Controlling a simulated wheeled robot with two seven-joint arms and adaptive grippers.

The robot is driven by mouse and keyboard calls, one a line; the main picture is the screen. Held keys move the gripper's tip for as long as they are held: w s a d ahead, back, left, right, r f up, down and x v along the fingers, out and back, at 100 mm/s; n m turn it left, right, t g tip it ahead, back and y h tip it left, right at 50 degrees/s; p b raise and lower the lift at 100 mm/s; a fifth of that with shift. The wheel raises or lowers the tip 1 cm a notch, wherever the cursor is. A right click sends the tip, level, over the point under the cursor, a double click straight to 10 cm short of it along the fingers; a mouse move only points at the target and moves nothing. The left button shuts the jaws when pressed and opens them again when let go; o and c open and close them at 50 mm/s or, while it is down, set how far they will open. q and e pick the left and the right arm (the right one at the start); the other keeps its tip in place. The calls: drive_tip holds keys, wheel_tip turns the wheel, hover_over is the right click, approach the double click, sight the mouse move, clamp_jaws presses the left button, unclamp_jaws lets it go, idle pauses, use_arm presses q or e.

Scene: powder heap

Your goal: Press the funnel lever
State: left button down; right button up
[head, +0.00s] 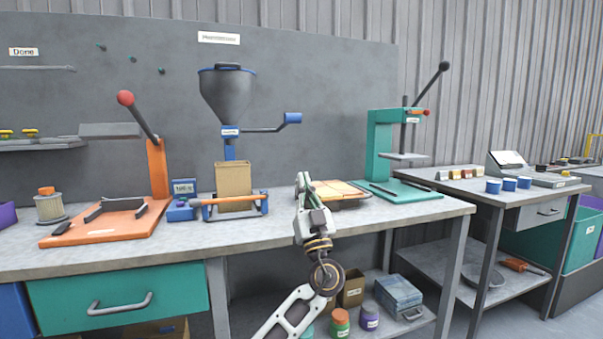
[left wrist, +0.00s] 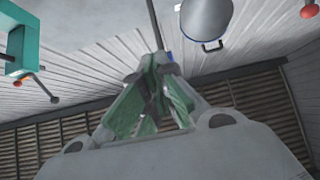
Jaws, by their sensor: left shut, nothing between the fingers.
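The grey funnel (head: 228,92) hangs on a blue stand at the back of the bench. Its lever (head: 262,129) reaches out to the right and ends in a blue handle (head: 292,118). A cardboard box (head: 233,179) stands upright below the funnel. My left gripper (head: 304,180) is shut and empty, in front of and below the blue handle, apart from it in the head view. In the left wrist view my left gripper (left wrist: 158,60) points up, with the funnel (left wrist: 206,20) at upper right. My right gripper is not in view.
An orange press (head: 158,170) with a red-knobbed lever stands left of the funnel. A green press (head: 382,145) stands to the right. A shallow tray (head: 335,203) lies right behind my left gripper. The bench front is mostly clear.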

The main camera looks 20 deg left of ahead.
use_arm(q)
drive_tip(key=shift+s+d+f, duration=0.1)
drive_tip(key=shift+s+f, duration=0.05)
drive_tip(key=shift+f, duration=0.35)
drive_tip(key=shift+s+d+f, duration=0.1)
drive_tip(key=shift+s+f, duration=0.05)
drive_tip(key=shift+f, duration=0.3)
